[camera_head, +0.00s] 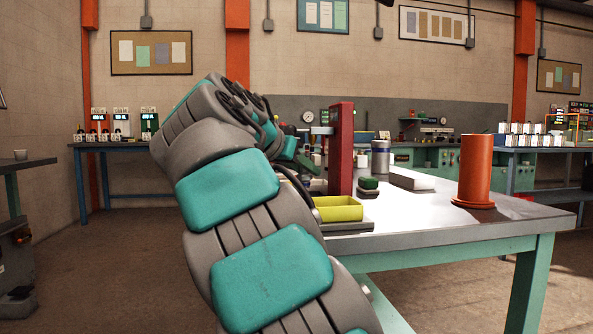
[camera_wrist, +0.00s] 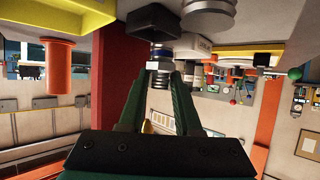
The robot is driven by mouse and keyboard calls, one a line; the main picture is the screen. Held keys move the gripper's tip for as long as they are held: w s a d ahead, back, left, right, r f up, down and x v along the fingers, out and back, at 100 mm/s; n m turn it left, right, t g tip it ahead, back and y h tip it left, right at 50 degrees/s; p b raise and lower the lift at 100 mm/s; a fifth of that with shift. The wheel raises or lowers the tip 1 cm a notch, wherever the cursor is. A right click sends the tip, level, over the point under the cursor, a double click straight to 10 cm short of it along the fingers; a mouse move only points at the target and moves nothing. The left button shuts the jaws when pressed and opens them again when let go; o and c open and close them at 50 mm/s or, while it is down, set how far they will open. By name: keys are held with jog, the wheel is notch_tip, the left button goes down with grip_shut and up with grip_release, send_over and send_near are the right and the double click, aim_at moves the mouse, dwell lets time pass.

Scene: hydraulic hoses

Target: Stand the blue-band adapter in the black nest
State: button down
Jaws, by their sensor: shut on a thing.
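The wrist view is upside down, with the table top along its upper edge. My gripper (camera_wrist: 160,78) has two green fingers shut on the blue-band adapter (camera_wrist: 160,55). The adapter shows a blue ring and a grey ribbed, threaded part between the fingertips. The black nest (camera_wrist: 152,22) is a dark block at the top of the wrist view, in line with the adapter's blue end. I cannot tell whether they touch or whether a gap is left. In the head view my arm hides the adapter and most of my gripper.
A tall red upright (camera_head: 341,150) stands close to my gripper. A yellow-green tray (camera_head: 338,209) is at the table's near edge. A silver cylinder (camera_head: 380,158), a small green-topped black block (camera_head: 368,184) and an orange cylinder (camera_head: 475,170) stand on the table (camera_head: 425,215). The table's front right is clear.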

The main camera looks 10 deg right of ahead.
aim_at(307, 177)
jog(key=shift+d+f, duration=0.1)
jog(key=shift+d, duration=0.65)
jog(key=shift+d+f+b, duration=0.1)
jog(key=shift+f+b, duration=0.1)
jog(key=shift+b, duration=0.2)
jog(key=shift+f+b, duration=0.95)
jog(key=shift+f, duration=0.15)
jog(key=c, duration=0.5)
grip_release()
jog(key=p+v, duration=0.1)
jog(key=v, duration=0.7)
jog(key=shift+w, duration=0.1)
jog(key=shift+f, duration=0.1)
